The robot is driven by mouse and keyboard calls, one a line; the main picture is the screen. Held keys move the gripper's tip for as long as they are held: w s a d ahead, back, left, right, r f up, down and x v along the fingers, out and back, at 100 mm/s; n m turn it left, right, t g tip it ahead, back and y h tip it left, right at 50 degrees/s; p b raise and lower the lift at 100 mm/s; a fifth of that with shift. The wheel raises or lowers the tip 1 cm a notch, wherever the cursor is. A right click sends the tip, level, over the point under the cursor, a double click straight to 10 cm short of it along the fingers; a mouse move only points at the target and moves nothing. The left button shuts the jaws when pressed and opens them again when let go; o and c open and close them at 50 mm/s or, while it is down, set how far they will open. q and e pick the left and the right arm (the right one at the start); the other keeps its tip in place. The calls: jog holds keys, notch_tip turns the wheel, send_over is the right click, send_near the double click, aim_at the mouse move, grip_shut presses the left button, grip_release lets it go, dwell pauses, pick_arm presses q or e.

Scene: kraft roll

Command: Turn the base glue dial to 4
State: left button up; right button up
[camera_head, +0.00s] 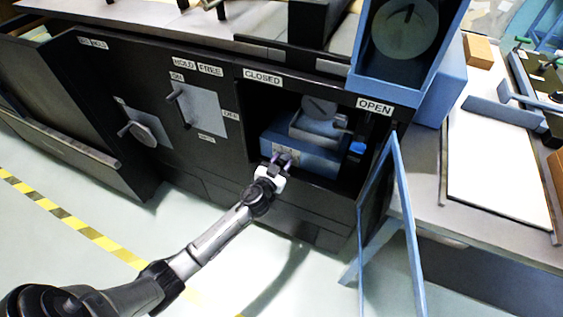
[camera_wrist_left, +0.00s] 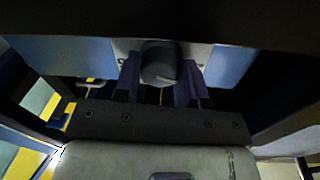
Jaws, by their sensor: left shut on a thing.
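The base glue dial is a dark round knob (camera_wrist_left: 158,62) with a pale pointer line, on a light plate on the front of a blue unit; it shows between my fingers in the left wrist view. My left gripper (camera_head: 281,159) reaches from below into the open compartment in the head view and is shut on the dial. Its purple fingers show on both sides of the knob in the left wrist view (camera_wrist_left: 160,80). In the head view the gripper mostly hides the dial. The scale numbers are too small and dark to read. My right gripper is not in view.
The blue unit (camera_head: 312,157) sits inside the black cabinet under CLOSED and OPEN labels (camera_head: 375,106). A blue-framed door (camera_head: 408,220) stands open to the right. Handles (camera_head: 177,95) on the cabinet front stick out to the left. The floor in front is clear.

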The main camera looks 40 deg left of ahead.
pick_arm(q)
jog(key=m+p, duration=0.2)
jog(key=m, duration=0.3)
jog(key=shift+r, duration=0.15)
jog(key=m+p, duration=0.1)
jog(key=m, duration=0.3)
jog(key=shift+d+g, duration=0.1)
jog(key=shift+g, duration=0.2)
jog(key=m+p, duration=0.1)
jog(key=m, duration=0.4)
jog(key=shift+y, duration=0.3)
jog(key=m+p, duration=0.1)
jog(key=m, duration=0.3)
jog(key=shift+g+y, duration=0.3)
jog(key=o, duration=0.9)
